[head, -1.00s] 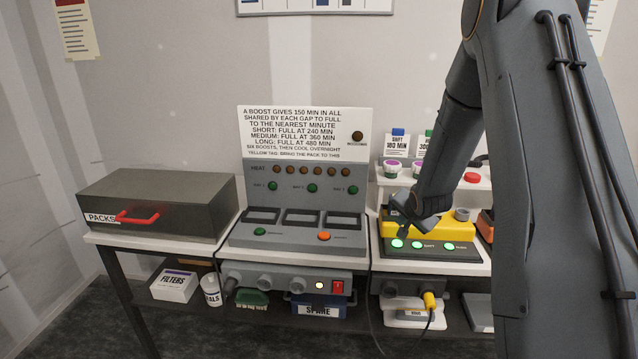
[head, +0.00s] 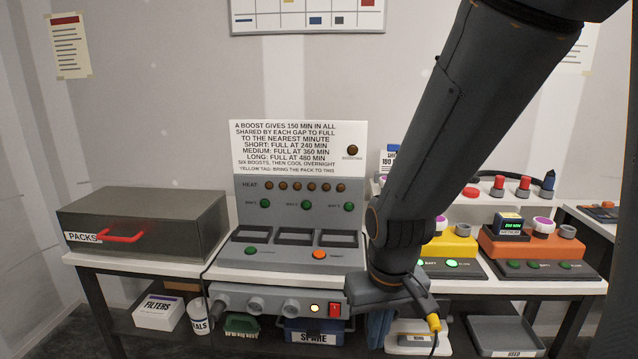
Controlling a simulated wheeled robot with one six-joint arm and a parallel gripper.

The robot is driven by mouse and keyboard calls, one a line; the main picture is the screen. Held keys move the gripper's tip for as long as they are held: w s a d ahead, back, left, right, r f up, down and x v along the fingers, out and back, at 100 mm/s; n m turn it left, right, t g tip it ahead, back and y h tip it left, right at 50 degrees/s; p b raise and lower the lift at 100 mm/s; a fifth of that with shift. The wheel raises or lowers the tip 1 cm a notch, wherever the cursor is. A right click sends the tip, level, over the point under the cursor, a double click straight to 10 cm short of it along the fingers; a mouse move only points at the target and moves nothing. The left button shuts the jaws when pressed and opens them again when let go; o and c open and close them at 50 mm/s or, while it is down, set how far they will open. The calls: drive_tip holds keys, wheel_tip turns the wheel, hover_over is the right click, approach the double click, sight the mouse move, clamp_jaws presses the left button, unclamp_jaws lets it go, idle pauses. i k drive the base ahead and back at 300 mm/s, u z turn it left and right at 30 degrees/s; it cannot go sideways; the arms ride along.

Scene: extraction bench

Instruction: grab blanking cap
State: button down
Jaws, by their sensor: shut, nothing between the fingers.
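No part is labelled as the blanking cap, and I cannot tell for sure which one it is. Round grey fittings (head: 291,308) sit on the front of the middle console. The similar fittings on the front of the right console are hidden behind my wrist. A grey round knob-like part (head: 462,230) stands on the yellow unit (head: 451,246).
The PACKS box (head: 150,230) with a red handle stands on the left. An orange unit (head: 530,247) stands right of the yellow one. The lower shelf holds a FILTERS box (head: 160,312), a blue SPARE bin (head: 312,335) and a grey USED tray (head: 505,337).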

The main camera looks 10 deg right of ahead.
sight(473, 193)
drive_tip(key=z, duration=2.2)
drive_tip(key=i, duration=1.65)
drive_tip(key=u, duration=2.65)
